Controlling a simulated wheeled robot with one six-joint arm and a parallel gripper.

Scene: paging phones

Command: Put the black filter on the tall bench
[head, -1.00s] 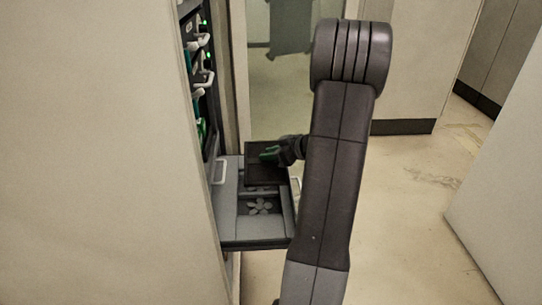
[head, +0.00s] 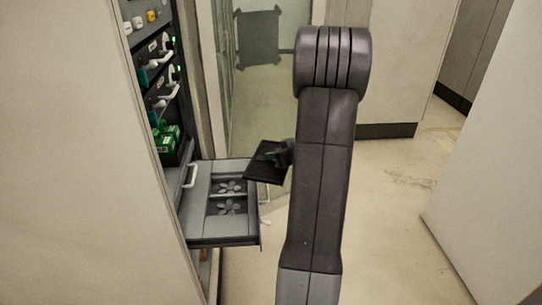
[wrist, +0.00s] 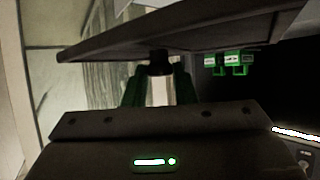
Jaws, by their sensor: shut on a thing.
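The black filter (head: 264,168) is a flat dark plate, held tilted in the air at the right edge of the pulled-out fan tray. My gripper (head: 281,154) is shut on it, partly hidden behind my arm. In the wrist view the filter (wrist: 190,32) spans the top as a dark slab. The green fingers of my gripper (wrist: 158,75) close around a dark knob (wrist: 158,62) on its underside or face. I cannot make out a tall bench in either view.
The grey fan tray (head: 193,205) sticks out of an equipment rack (head: 160,85), showing two fans and white handles. Green modules (head: 166,138) sit above it. A tall beige panel (head: 70,160) stands at left, a pale block (head: 490,190) at right. Floor (head: 385,215) between is clear.

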